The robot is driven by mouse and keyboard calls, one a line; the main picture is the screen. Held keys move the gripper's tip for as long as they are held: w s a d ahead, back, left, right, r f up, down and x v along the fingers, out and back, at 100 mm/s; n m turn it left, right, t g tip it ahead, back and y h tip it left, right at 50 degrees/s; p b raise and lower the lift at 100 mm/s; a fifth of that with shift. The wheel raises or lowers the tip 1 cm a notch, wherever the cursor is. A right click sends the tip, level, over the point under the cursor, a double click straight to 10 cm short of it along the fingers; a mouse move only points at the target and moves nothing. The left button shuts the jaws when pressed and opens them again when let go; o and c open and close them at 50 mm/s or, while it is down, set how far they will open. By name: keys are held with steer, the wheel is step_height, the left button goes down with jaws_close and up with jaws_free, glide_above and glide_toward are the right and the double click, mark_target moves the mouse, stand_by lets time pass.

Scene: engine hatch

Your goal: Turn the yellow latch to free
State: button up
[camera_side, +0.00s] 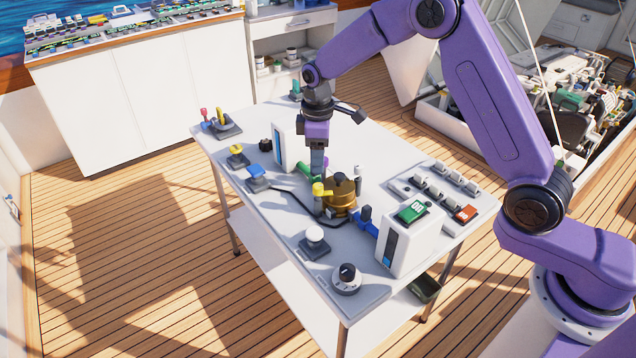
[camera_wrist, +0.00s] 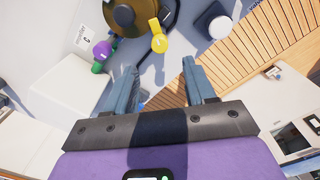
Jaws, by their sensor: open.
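A yellow latch (camera_side: 320,190) with a short handle sits beside the brass round housing (camera_side: 342,203) in the middle of the grey-white table. My gripper (camera_side: 317,170) points down, just behind and above the latch in the side view. In the wrist view my gripper (camera_wrist: 160,72) has its two fingers apart, with nothing between them. The latch appears apart from both fingertips.
A green handle (camera_side: 307,170) and a blue valve (camera_side: 365,222) flank the housing. White boxes stand behind and right (camera_side: 408,240). A white button (camera_side: 314,234), a dial (camera_side: 346,278) and other yellow controls (camera_side: 237,151) are on the table.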

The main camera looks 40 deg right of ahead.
mark_target(318, 185)
step_height(318, 185, down, 9)
steer(key=shift+w+d, duration=0.1)
stand_by(0.4)
jaws_close()
